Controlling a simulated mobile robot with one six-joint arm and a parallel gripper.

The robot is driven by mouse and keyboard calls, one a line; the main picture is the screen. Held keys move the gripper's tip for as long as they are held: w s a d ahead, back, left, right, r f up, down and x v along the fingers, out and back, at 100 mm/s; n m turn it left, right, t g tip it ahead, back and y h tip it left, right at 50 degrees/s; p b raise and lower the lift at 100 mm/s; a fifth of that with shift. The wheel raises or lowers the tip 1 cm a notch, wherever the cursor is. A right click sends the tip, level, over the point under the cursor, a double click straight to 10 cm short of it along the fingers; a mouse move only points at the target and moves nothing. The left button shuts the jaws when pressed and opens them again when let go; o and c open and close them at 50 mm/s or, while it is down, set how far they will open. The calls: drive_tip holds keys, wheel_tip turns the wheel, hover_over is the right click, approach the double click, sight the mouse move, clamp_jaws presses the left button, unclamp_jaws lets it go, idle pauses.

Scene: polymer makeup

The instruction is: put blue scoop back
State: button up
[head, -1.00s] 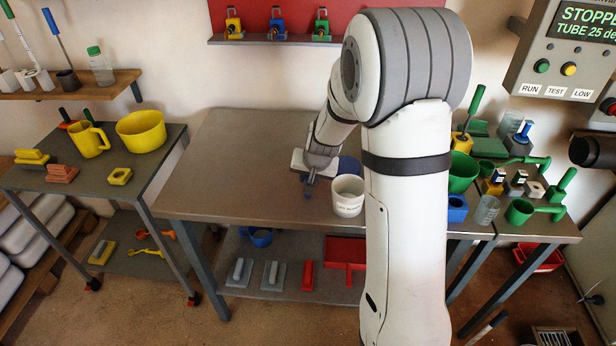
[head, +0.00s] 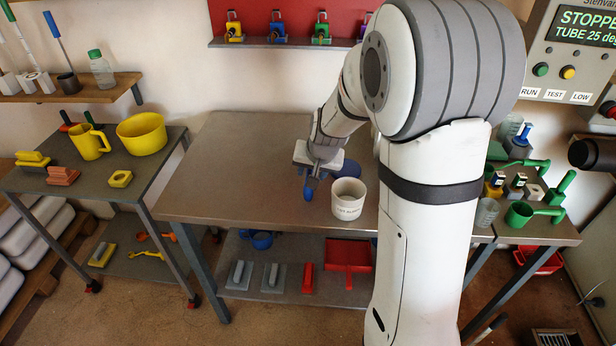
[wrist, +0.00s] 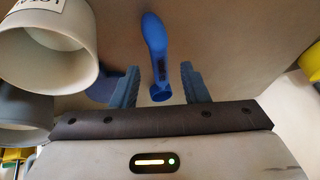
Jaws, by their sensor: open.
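My gripper (head: 310,183) is over the steel bench, just left of the white tub (head: 348,200). In the wrist view its two blue fingers (wrist: 160,86) are apart, with a blue handle-like piece (wrist: 156,50) between them. This looks like the scoop's handle; I see no finger closed on it. In the head view a small blue piece (head: 308,193) shows under the gripper, and I cannot tell handle from fingertip there. A blue round shape (head: 346,167) lies behind the tub, partly hidden. The lettered white tub (wrist: 45,45) is close on the left in the wrist view.
The left part of the steel bench (head: 225,180) is clear. A side table (head: 95,180) at left holds yellow ware. Green ware (head: 520,212) stands on the right bench. Below are a blue cup (head: 262,240) and a red dustpan (head: 348,256). My arm hides the bench's right part.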

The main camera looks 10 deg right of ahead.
drive_tip(key=v, duration=0.6)
drive_tip(key=s+r+n+g, duration=0.1)
drive_tip(key=s+r+n, duration=0.1)
drive_tip(key=s, duration=0.9)
drive_tip(key=s+a+r+n+g, duration=0.1)
drive_tip(key=s+n, duration=0.1)
drive_tip(key=s, duration=1)
drive_tip(key=shift+s+r+g+h, duration=0.25)
drive_tip(key=shift+r+g+h, duration=0.05)
drive_tip(key=shift+r+h, duration=0.1)
drive_tip(key=shift+c, duration=0.5)
